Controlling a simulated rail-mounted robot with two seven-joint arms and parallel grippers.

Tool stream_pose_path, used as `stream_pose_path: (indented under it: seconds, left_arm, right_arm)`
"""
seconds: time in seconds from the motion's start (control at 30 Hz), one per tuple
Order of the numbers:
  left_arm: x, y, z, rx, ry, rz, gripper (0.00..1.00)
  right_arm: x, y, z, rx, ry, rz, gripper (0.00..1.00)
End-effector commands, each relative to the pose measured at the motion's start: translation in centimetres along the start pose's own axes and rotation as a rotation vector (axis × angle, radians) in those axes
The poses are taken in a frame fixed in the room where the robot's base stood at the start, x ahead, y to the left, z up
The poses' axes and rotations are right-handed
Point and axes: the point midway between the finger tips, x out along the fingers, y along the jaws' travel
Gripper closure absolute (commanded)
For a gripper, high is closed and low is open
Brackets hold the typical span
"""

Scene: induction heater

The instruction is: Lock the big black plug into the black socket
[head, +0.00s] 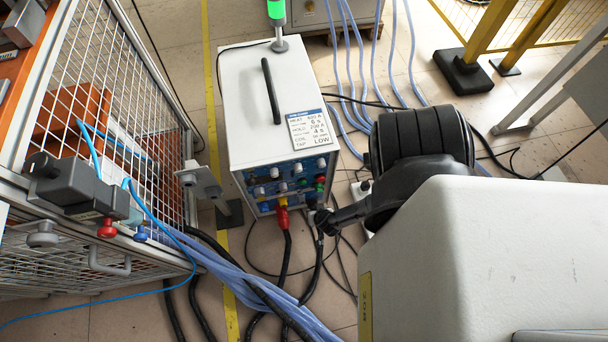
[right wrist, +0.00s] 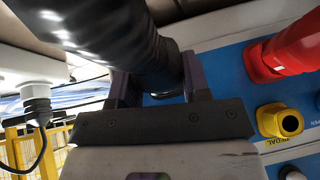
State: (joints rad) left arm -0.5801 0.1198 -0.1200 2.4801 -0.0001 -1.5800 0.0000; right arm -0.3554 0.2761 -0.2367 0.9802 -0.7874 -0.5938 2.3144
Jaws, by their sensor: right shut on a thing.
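The big black plug (right wrist: 135,45) is a thick, dark body that fills the upper middle of the right wrist view. My right gripper (right wrist: 160,90) is shut on it, one finger on each side. In the head view my right gripper (head: 320,215) is at the lower right of the heater's front panel (head: 290,183), with the plug's black cable (head: 317,270) hanging below. The plug's far end is close to the blue panel. The black socket is hidden, so I cannot tell whether the plug is seated or locked. My left gripper is not in view.
A red plug (head: 282,217) sits in the panel left of my gripper; it also shows in the right wrist view (right wrist: 285,50). A yellow connector (right wrist: 280,121) is below it. A mesh fence (head: 100,70) stands at left. Cables lie across the floor.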

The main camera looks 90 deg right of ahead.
Motion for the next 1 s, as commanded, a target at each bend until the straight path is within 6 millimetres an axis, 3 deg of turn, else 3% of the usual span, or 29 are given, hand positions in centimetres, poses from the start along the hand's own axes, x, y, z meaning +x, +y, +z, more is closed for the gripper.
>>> stream_pose_path:
  seconds: [1.0]
  left_arm:
    - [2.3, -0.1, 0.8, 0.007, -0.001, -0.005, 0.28]
  right_arm:
    - [0.0, 0.1, 0.1, 0.08, -0.001, -0.123, 0.85]
